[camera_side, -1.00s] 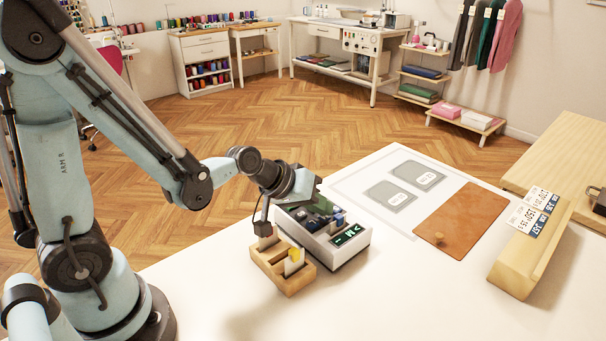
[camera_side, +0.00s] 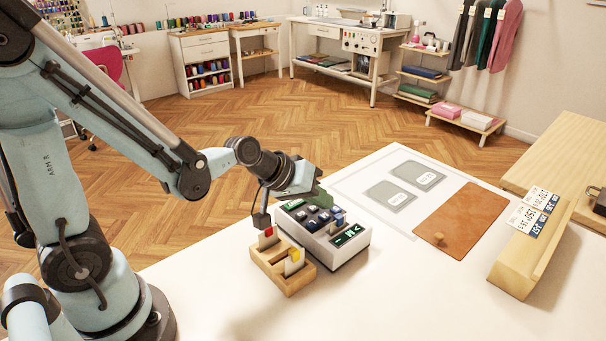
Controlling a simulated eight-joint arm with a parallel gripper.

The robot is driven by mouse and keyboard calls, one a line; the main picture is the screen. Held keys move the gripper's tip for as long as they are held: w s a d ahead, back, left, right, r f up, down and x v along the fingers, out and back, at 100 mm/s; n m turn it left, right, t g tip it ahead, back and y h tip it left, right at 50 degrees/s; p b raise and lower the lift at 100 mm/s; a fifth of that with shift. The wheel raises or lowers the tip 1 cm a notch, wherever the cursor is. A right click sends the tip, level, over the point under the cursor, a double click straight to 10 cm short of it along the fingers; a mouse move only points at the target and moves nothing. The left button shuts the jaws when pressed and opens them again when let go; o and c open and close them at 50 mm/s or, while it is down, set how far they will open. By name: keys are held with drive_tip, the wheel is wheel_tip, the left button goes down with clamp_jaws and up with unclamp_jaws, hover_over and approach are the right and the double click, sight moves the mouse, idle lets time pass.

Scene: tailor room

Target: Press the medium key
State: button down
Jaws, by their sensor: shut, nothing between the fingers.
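A white key box (camera_side: 352,255) stands on the white table, with several dark blue and grey keys (camera_side: 318,215) on its sloped top. Green labels with white marks (camera_side: 348,235) sit along its near right edge, and another green strip is at its far left. The labels are too small for me to tell which key is the medium one. My gripper (camera_side: 319,196) is over the far side of the box, above the keys, and is shut and empty. I cannot tell whether its tip touches anything.
A wooden card holder (camera_side: 290,281) with upright cards stands close at the left front of the box. Two grey pads (camera_side: 390,196) and a brown board (camera_side: 463,220) with a knob lie to the right. A wooden block (camera_side: 532,254) bears price tags. The front table is clear.

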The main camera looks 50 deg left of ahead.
drive_tip(key=shift+r, duration=2.5)
drive_tip(key=s, duration=0.1)
drive_tip(key=m+g+y, duration=0.2)
drive_tip(key=m+y, duration=0.1)
drive_tip(key=m, duration=0.2)
approach(315, 221)
drive_tip(key=s+a+r, duration=0.1)
drive_tip(key=a, duration=0.1)
drive_tip(key=s+a+r, duration=0.1)
drive_tip(key=s+a, duration=0.1)
drive_tip(key=shift+s, duration=0.1)
